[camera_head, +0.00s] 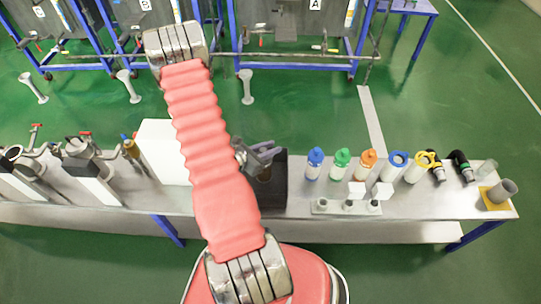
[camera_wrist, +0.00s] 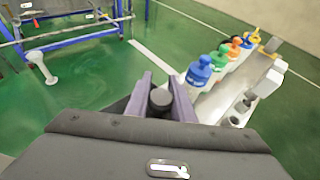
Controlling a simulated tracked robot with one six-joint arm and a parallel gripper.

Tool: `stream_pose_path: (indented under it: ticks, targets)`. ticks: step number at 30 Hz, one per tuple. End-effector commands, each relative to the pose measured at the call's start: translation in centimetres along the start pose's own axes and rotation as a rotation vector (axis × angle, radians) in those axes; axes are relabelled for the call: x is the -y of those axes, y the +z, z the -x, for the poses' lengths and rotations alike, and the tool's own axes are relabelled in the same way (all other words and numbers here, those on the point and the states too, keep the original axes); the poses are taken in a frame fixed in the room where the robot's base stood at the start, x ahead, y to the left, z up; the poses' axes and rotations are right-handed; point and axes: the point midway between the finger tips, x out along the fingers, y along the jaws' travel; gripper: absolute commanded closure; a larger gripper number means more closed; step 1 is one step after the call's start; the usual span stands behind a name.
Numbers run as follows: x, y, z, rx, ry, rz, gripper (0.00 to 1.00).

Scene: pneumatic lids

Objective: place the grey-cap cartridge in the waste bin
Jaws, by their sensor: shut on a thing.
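In the wrist view, the dark grey cap of the cartridge (camera_wrist: 160,100) sits between the two purple-grey fingers of my gripper (camera_wrist: 159,92), which is shut on it. The cartridge body (camera_head: 265,173) shows there only as a small dark shape below the fingers. The dark waste bin (camera_head: 277,192) stands on the table right of my arm, and its left part is hidden. The cartridge is over or in the bin's opening; its depth is hard to tell.
Several bottles with blue (camera_head: 315,163), green (camera_head: 341,164) and orange caps stand right of the bin. A grey holder (camera_head: 330,207) with white cubes is in front of them. A white box (camera_head: 163,150) and valve fittings are left of my arm.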

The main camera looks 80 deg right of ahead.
Motion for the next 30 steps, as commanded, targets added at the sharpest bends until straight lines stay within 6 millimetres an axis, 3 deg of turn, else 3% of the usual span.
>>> stream_pose_path:
  ticks: [11,24,30]
  targets:
    - [0.0,-0.2,-0.1,0.001,0.000,-0.001,1.00]
    - [0.0,-3.7,-1.5,0.001,0.000,0.001,1.00]
    - [0.0,-3.9,-1.6,0.001,0.001,-0.001,1.00]
